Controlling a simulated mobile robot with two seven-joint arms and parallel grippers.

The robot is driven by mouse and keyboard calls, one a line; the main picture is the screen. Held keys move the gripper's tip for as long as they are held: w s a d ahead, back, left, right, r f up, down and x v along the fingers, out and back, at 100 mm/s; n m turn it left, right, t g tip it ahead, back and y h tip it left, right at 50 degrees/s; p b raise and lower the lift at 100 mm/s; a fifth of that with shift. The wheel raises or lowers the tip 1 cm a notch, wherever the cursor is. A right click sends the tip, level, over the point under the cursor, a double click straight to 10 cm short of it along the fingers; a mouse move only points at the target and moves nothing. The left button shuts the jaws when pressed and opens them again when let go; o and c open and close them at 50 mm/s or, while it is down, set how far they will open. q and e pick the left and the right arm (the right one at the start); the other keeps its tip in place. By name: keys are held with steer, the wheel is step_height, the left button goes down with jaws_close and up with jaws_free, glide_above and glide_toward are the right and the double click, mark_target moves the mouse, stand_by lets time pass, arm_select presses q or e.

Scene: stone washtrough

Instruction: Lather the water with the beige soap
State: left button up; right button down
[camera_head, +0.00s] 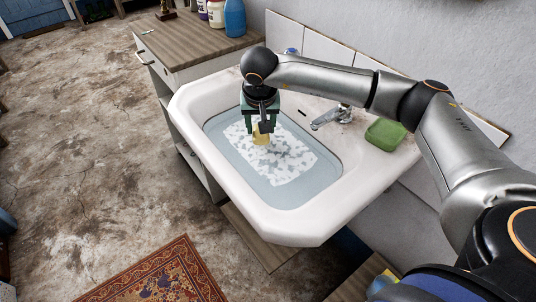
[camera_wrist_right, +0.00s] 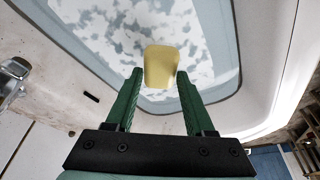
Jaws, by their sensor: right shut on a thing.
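The beige soap (camera_head: 261,137) is a pale yellow block in my right gripper (camera_head: 261,124), over the left part of the trough (camera_head: 283,232). In the right wrist view the soap (camera_wrist_right: 161,68) sits between the tips of the green fingers of the right gripper (camera_wrist_right: 160,80), which is shut on it. The soap's lower end is at or just above the water (camera_head: 235,157); I cannot tell which. White foam (camera_head: 290,168) covers much of the water in broken patches. My left gripper is not in view.
A chrome tap (camera_head: 331,117) and a green soap bar (camera_head: 386,134) are on the trough's back ledge. A wooden-topped cabinet (camera_head: 196,42) with bottles, one of them blue (camera_head: 235,18), adjoins it on the left. A patterned rug (camera_head: 160,275) lies on the floor in front.

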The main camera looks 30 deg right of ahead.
steer(key=shift+r+p, duration=1.7)
steer(key=shift+r, duration=1.1)
